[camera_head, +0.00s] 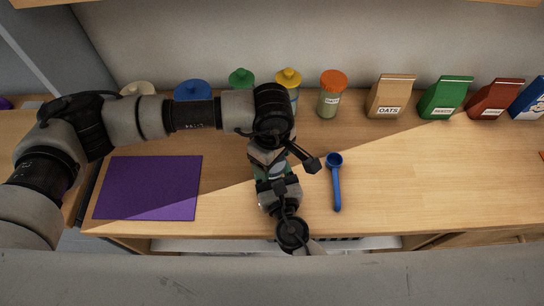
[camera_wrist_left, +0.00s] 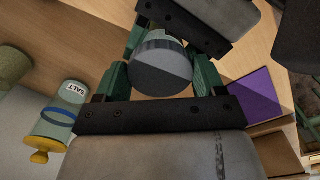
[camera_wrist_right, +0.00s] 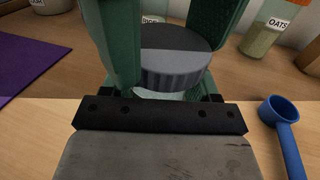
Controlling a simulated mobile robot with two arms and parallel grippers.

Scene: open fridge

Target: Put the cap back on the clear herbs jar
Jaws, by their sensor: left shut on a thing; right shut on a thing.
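The grey ribbed cap (camera_wrist_left: 160,68) sits between the green fingers of my left gripper (camera_wrist_left: 157,82), which is shut on it. The cap also shows in the right wrist view (camera_wrist_right: 173,66), level, with a strip of the clear jar (camera_wrist_right: 163,95) directly below it. My right gripper (camera_wrist_right: 170,85) is shut on the jar, and its fingers hide most of it. In the head view both grippers meet above the counter's front part, the left one farther back. Whether the cap is fully seated on the jar or just above it, I cannot tell.
A blue scoop (camera_head: 336,180) lies right of the grippers, and a purple mat (camera_head: 150,187) lies left. Capped jars, including an orange-lidded one (camera_head: 332,94), and bags such as the oats bag (camera_head: 390,96) line the back. The counter's right front is clear.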

